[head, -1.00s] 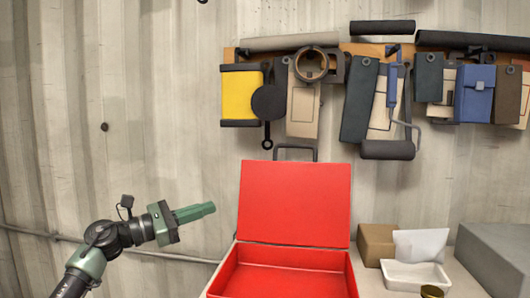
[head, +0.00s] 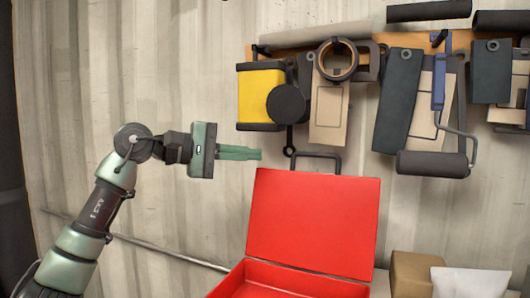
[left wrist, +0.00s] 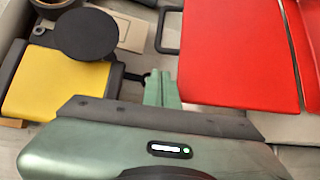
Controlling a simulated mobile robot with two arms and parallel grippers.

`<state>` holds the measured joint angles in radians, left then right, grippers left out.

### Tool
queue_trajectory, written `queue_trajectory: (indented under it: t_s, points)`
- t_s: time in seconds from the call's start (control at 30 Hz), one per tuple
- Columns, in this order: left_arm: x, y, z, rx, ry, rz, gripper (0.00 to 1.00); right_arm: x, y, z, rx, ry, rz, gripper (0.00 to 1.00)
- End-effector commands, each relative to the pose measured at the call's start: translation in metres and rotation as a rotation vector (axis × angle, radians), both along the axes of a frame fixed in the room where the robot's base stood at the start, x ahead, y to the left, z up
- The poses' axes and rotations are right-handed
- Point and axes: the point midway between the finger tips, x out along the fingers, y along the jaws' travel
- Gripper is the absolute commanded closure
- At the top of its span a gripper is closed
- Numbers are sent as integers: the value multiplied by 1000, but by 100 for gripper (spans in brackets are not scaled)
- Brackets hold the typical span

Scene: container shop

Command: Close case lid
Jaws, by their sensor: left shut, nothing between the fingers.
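The red case stands open in the head view, its lid (head: 315,222) raised nearly upright and its base (head: 290,282) cut off by the bottom edge. A dark handle (head: 316,158) sticks up from the lid's top edge. My left gripper (head: 260,154) is shut and empty, pointing right, just above and left of the lid's upper left corner. In the left wrist view the gripper's fingers (left wrist: 161,88) show beside the red lid (left wrist: 238,55), with the handle (left wrist: 168,30) beyond. I cannot tell whether they touch the lid. My right gripper is not in view.
Tools hang on the corrugated wall behind the case, including a yellow block (head: 261,96), a black disc (head: 286,104) and a dark roller (head: 432,164). A cardboard box (head: 411,273) and a white bag (head: 470,282) stand right of the case.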

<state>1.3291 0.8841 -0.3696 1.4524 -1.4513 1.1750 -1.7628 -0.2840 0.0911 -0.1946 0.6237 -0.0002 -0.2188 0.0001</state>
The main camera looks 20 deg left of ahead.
Motion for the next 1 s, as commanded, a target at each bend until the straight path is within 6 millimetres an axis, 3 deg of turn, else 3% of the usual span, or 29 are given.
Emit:
queue_trajectory:
  t_s: [0.1,0.2,0.33,0.57,1.0]
  points:
    - [17,-18,0,-2,4,-6,100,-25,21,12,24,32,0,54]
    - [30,-31,-3,-3,4,-6,100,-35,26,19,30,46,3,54]
    - [44,-43,-5,-5,4,-4,100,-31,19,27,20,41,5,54]
    - [54,-52,-10,-3,3,-2,100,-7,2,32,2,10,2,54]
    - [53,-52,-11,-4,-8,-2,100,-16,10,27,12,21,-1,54]
